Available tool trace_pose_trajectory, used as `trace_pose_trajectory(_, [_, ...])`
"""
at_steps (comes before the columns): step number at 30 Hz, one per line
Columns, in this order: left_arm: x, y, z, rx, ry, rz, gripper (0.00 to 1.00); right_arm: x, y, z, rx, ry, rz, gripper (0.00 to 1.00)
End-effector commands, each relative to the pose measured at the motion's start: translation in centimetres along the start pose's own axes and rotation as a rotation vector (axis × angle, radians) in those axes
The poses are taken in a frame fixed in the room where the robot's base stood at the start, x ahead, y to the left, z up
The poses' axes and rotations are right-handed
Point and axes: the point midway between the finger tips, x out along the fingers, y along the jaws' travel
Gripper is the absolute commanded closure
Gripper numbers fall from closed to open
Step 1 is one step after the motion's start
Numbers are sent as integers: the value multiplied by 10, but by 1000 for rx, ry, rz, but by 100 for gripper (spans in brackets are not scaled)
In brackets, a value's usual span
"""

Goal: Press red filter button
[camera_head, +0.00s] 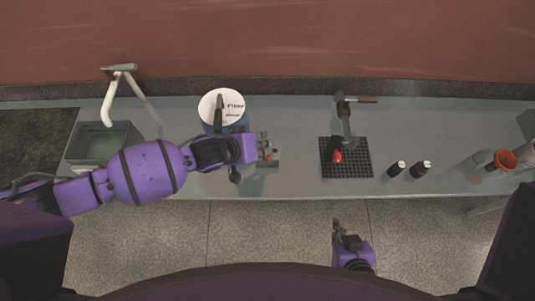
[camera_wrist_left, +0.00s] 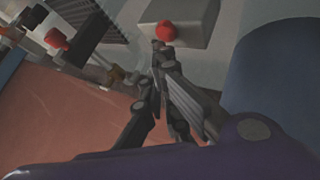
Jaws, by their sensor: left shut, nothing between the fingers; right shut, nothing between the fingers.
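The red button (camera_wrist_left: 167,30) sits on a grey box (camera_wrist_left: 190,12) in the left wrist view. In the head view the red button (camera_head: 268,157) shows as a small red spot on the counter beside my left gripper (camera_head: 265,147). My left gripper is shut and empty. In the wrist view its fingertips (camera_wrist_left: 160,50) are close to the red button; I cannot tell whether they touch it. My right gripper (camera_head: 338,228) is shut and empty, in front of the counter over the floor.
A filter container (camera_head: 238,106) with a white lid stands behind my left gripper. A sink (camera_head: 100,155) with a faucet (camera_head: 125,85) is at the left. A black grid mat (camera_head: 360,170) holds a red-tipped device (camera_head: 336,156). Small dark bottles (camera_head: 421,169) and an orange funnel (camera_head: 504,160) are at the right.

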Motion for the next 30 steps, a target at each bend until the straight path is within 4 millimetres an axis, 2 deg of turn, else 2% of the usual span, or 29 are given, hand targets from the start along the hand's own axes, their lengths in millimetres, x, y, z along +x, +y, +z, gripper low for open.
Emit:
trace_pose_trajectory(15, [1,0,0,0,0,0,100,1,-5,-1,17,2,-1,100])
trace_pose_trajectory(30, [6,-5,4,0,0,0,100,1,-1,2,6,-3,1,100])
